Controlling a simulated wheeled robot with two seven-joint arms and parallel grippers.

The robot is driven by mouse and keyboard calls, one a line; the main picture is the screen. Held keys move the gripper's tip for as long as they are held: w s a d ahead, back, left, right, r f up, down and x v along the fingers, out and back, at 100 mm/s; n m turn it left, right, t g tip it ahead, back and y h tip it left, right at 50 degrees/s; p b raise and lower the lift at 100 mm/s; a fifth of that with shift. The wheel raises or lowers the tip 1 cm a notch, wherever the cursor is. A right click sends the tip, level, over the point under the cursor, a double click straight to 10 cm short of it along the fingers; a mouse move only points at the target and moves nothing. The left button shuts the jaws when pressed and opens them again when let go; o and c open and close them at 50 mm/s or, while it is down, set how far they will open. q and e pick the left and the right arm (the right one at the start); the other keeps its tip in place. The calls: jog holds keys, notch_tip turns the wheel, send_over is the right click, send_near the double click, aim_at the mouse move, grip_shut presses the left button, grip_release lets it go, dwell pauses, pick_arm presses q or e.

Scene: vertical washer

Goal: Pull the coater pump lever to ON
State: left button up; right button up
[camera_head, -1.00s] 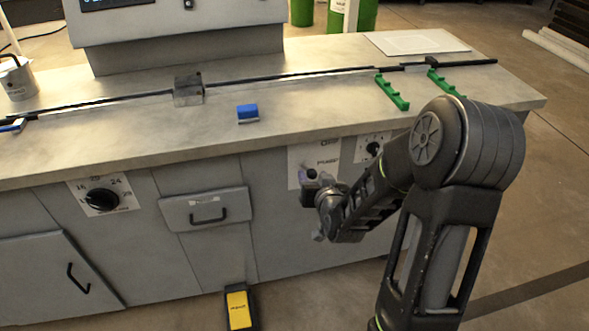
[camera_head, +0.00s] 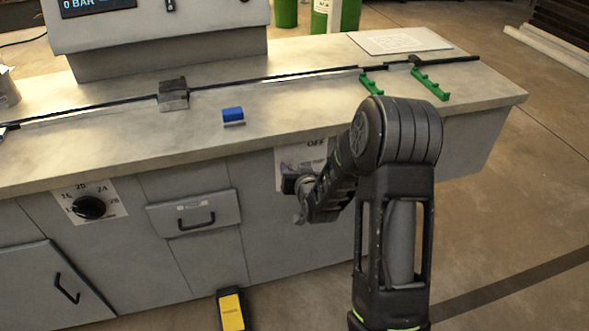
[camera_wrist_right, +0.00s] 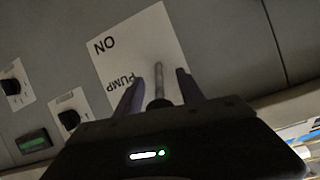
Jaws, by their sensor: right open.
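The pump lever (camera_wrist_right: 159,82) is a thin grey rod standing out from a white plate (camera_wrist_right: 130,50) marked "ON" and "PUMP", upside down in the right wrist view. My right gripper (camera_wrist_right: 157,85) is open, with one finger on each side of the rod; I cannot tell whether either touches it. In the head view, the plate (camera_head: 288,157) is on the counter's front with "OFF" at its upper right. My right gripper (camera_head: 298,188) is in front of its lower part and hides the lever there. My left gripper is not in view.
The grey counter (camera_head: 120,140) carries a blue block (camera_head: 232,114) and green racks (camera_head: 430,84). A dial (camera_head: 90,207) and a drawer handle (camera_head: 197,221) are on its front, left of the plate. A yellow pedal (camera_head: 231,310) is on the floor. The right wrist view shows black knobs (camera_wrist_right: 69,119) nearby.

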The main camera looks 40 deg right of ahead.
grip_shut()
dwell(0.5)
dwell(0.9)
